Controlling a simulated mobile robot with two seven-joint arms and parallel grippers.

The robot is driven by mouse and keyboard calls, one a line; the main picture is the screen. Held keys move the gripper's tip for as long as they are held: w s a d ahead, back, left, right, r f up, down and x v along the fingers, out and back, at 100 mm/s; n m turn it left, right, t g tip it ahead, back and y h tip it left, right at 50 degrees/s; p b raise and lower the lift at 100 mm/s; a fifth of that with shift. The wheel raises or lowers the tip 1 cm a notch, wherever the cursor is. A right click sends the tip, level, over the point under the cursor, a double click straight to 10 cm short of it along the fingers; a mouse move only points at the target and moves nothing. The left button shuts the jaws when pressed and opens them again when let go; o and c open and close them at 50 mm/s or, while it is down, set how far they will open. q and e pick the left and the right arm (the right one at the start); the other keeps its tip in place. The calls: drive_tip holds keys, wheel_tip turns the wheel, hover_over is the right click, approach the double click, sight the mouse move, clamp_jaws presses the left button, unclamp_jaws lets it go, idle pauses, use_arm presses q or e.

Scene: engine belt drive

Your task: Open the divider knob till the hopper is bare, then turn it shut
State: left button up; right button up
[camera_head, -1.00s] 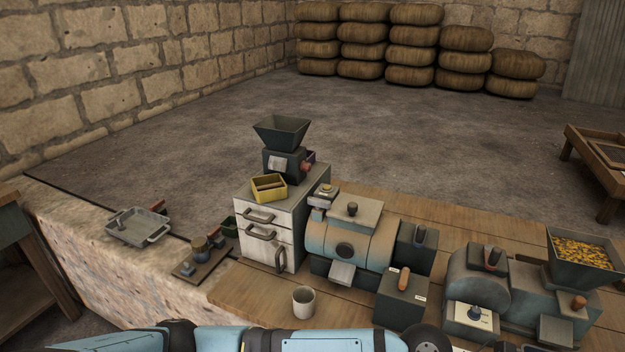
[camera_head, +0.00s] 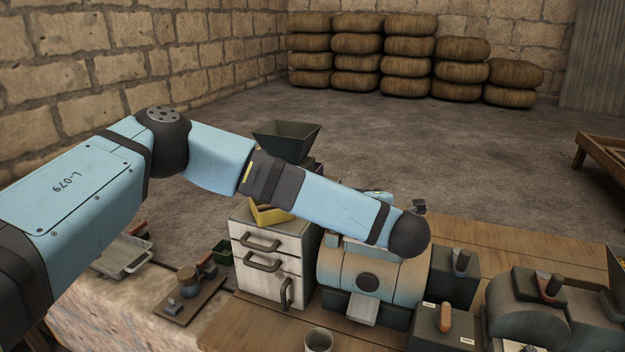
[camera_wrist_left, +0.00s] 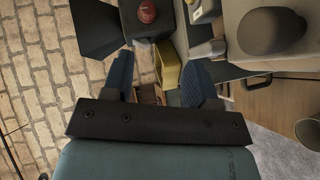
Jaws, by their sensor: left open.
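A dark hopper (camera_head: 290,132) flares on top of a dark unit on the white drawer cabinet (camera_head: 268,232). My left arm covers most of that unit in the head view. In the left wrist view a red round knob (camera_wrist_left: 147,12) sits on the dark unit (camera_wrist_left: 140,22), beside the dark hopper (camera_wrist_left: 95,28). I cannot tell which way the knob is turned, or what the hopper holds. A yellow tray (camera_wrist_left: 167,66) lies beyond my left fingers. My left gripper (camera_wrist_left: 160,82) is open, empty and apart from the knob; the head view hides it. My right gripper is out of view.
Blue-grey machines (camera_head: 375,275) stand right of the cabinet. A box with an orange handle (camera_head: 445,318) and a cup (camera_head: 318,341) are in front. A metal tray (camera_head: 125,255) and a small stand (camera_head: 188,290) are left.

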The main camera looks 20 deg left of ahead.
use_arm(q)
drive_tip(key=shift+w+a+r, duration=0.45)
drive_tip(key=shift+w+a, duration=0.15)
drive_tip(key=shift+a, duration=0.1)
drive_tip(key=shift+w+a, duration=0.2)
drive_tip(key=x, duration=1.2)
drive_tip(key=shift+w+a+r+p, duration=0.1)
drive_tip(key=shift+w+a+p, duration=0.15)
drive_tip(key=shift+p, duration=0.1)
drive_tip(key=c, duration=0.9)
